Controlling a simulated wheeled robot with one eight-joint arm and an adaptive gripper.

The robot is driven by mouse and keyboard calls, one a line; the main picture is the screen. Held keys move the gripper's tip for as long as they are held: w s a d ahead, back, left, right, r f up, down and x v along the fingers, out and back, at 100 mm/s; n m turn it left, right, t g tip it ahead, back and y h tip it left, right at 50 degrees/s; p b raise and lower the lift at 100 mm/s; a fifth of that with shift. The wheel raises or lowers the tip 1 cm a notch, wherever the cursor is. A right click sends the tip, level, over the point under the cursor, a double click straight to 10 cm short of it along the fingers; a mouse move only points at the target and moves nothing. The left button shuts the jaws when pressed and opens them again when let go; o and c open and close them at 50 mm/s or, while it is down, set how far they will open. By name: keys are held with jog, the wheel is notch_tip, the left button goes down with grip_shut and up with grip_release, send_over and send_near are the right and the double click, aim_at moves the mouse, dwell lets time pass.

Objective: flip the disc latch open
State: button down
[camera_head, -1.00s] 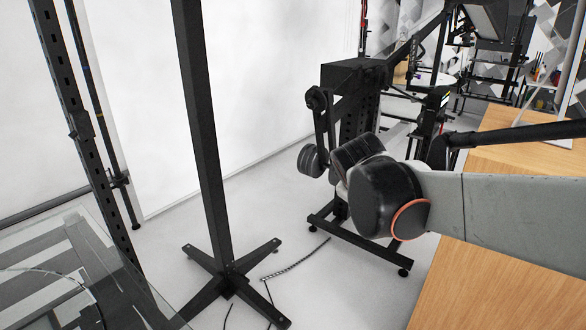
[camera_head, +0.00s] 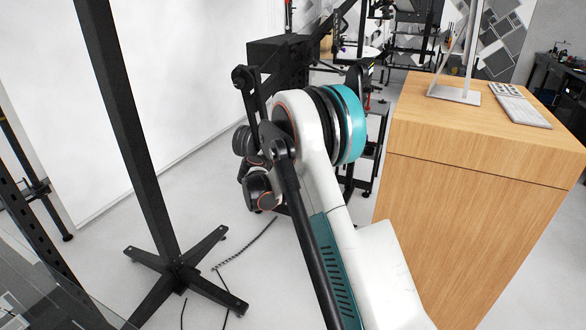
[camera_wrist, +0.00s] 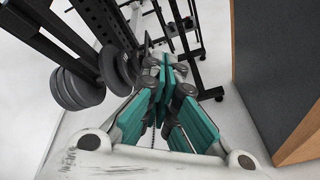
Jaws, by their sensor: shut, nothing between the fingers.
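My gripper (camera_wrist: 160,72) shows in the wrist view with its teal-padded fingers closed together and nothing between them. In the head view my arm's white and teal links fill the middle and hide the gripper. I cannot make out a disc latch in either view.
A black stand (camera_head: 178,274) with a cross-shaped foot stands at left. A wooden cabinet (camera_head: 470,220) stands at right, with a keyboard (camera_head: 524,112) on top. A black box-shaped part of the rig (camera_head: 280,55) is behind my arm. Thin cables (camera_head: 245,245) lie on the floor.

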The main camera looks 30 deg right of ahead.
jog(key=w+d+f+n+t+h, duration=0.1)
jog(key=f+n, duration=0.3)
jog(key=f, duration=0.6)
jog(key=w+d+f+n+t+h, duration=0.1)
jog(key=w+f+n+h, duration=0.1)
jog(key=f+n, duration=0.3)
notch_tip(320, 180, down, 5)
jog(key=shift+w+d+r+t, duration=0.1)
jog(key=shift+w+d+t, duration=0.15)
jog(key=shift+w, duration=0.2)
